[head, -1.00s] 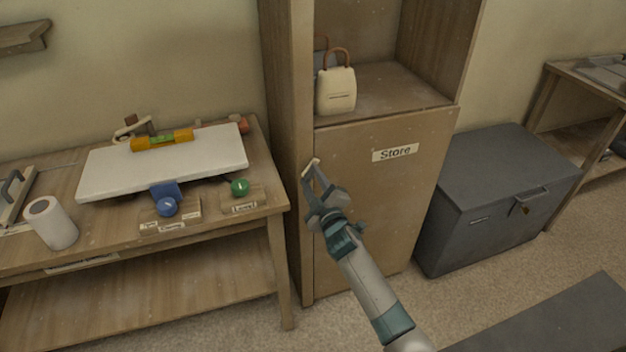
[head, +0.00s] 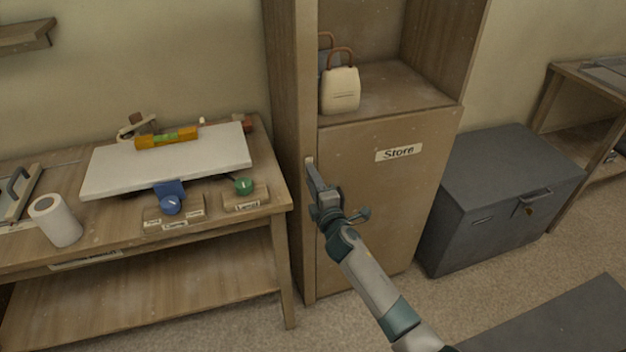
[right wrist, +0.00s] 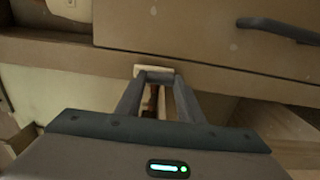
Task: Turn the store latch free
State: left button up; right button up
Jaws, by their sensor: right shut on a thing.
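The store cupboard's door (head: 395,205) is closed and bears a white "Store" label (head: 398,153). The small pale latch (head: 309,160) is at the door's left edge, by the upright post. In the right wrist view the latch (right wrist: 153,71) sits between my fingertips, its ends showing. My right gripper (head: 311,172) is shut on it; it also shows in the right wrist view (right wrist: 156,80). The latch now looks about upright, along the post. The fingers hide part of it. My left gripper is not in view.
A dark door handle (right wrist: 280,30) shows in the right wrist view. A cream padlock-shaped item (head: 340,91) stands on the shelf above the door. A workbench (head: 240,215) with several items is at the left. A grey chest (head: 500,195) stands close at the right.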

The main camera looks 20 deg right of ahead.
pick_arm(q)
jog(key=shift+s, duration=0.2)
pick_arm(e)
jog(key=shift+f, duration=0.1)
jog(key=o, duration=1.1)
jog(key=shift+c, duration=0.2)
jog(key=shift+s, duration=0.1)
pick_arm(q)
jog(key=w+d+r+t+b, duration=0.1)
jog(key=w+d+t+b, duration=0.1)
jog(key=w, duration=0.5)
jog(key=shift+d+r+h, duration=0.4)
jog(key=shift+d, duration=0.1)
pick_arm(e)
jog(key=s, duration=1.7)
jog(key=shift+s+d, duration=0.15)
jog(key=shift+d, duration=0.15)
